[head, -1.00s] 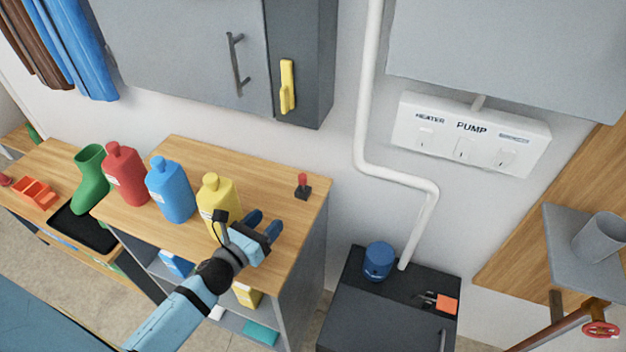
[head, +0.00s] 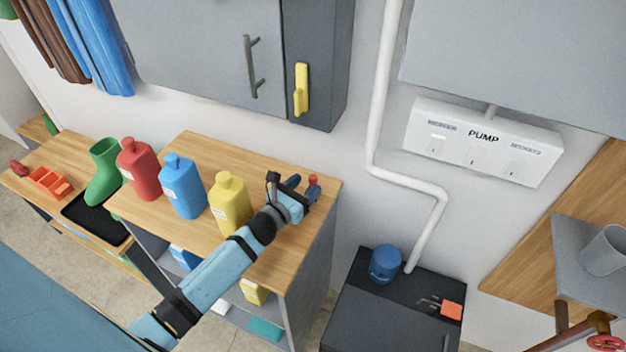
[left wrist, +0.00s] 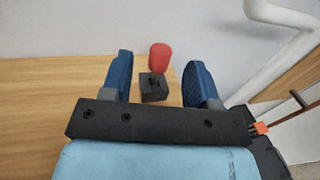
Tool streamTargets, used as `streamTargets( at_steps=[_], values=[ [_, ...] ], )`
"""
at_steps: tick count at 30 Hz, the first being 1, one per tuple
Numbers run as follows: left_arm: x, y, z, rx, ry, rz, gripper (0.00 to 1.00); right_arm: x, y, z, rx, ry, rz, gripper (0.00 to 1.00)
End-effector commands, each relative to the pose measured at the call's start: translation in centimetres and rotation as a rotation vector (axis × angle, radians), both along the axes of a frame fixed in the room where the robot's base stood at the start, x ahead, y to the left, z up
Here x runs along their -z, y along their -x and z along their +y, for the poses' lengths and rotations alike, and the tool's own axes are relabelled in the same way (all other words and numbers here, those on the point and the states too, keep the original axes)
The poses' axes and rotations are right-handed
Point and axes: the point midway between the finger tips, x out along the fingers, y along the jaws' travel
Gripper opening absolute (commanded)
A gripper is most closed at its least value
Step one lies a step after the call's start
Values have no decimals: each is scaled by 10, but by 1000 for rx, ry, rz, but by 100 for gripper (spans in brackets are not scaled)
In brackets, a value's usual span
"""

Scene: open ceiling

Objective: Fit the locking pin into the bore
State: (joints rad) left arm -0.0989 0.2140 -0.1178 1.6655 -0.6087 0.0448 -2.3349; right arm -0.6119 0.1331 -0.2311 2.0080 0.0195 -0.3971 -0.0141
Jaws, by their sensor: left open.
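A red-topped pin (left wrist: 160,54), likely the locking pin, shows at a small black block (left wrist: 153,88) on the wooden counter. The block has a dark opening on top; I cannot tell how the pin's lower end sits in it. In the head view the red top (head: 313,179) shows beside my fingers, and the block is hidden. My left gripper (head: 302,185) is open and low over the counter's right end. In the left wrist view its blue fingers (left wrist: 158,68) stand either side of the pin, apart from it. My right gripper is not in view. I cannot identify the bore.
Yellow (head: 230,202), blue (head: 182,188) and red (head: 138,168) bottles stand left of my gripper on the counter (head: 200,147). A grey cabinet (head: 190,45) hangs above. A white pipe (head: 380,110) runs down the wall behind, right of the counter.

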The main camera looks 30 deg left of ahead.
Motion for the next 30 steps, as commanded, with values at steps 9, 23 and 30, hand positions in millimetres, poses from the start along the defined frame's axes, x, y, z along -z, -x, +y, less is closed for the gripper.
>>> streamTargets(
  at_steps=[9, 23, 30],
  values=[
    [1, -19, -4, 0, 1, 1, 55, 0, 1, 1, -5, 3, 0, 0],
    [0, -18, -4, 0, 1, 0, 1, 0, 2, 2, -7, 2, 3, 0],
    [-9, -18, -3, 1, -1, -1, 1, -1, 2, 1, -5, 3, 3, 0]
  ],
)
